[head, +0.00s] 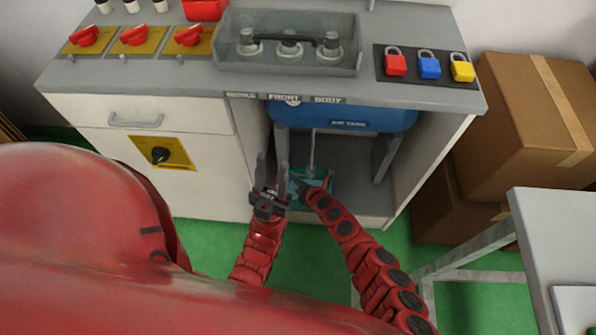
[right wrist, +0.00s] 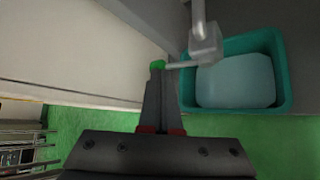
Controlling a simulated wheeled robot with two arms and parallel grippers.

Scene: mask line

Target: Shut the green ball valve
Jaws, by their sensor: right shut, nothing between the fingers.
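The ball valve (right wrist: 207,47) shows in the right wrist view as a grey block on a vertical pipe. Its thin grey lever points left and ends in a green grip (right wrist: 157,65). My right gripper (right wrist: 157,82) is shut and empty, its fingertips right at the green grip; I cannot tell if they touch it. In the head view my right gripper (head: 296,179) reaches into the open bay under the blue tank, and the valve's lever is not clear there. My left gripper (head: 272,178) looks open and empty, just left of the right one.
A teal bin (right wrist: 284,85) with pale blue contents stands under the pipe (head: 313,145). The blue tank (head: 345,115) and its grey legs sit above. Cabinet walls close the bay at both sides. Cardboard boxes (head: 525,110) stand right; a grey table (head: 560,230) is at front right.

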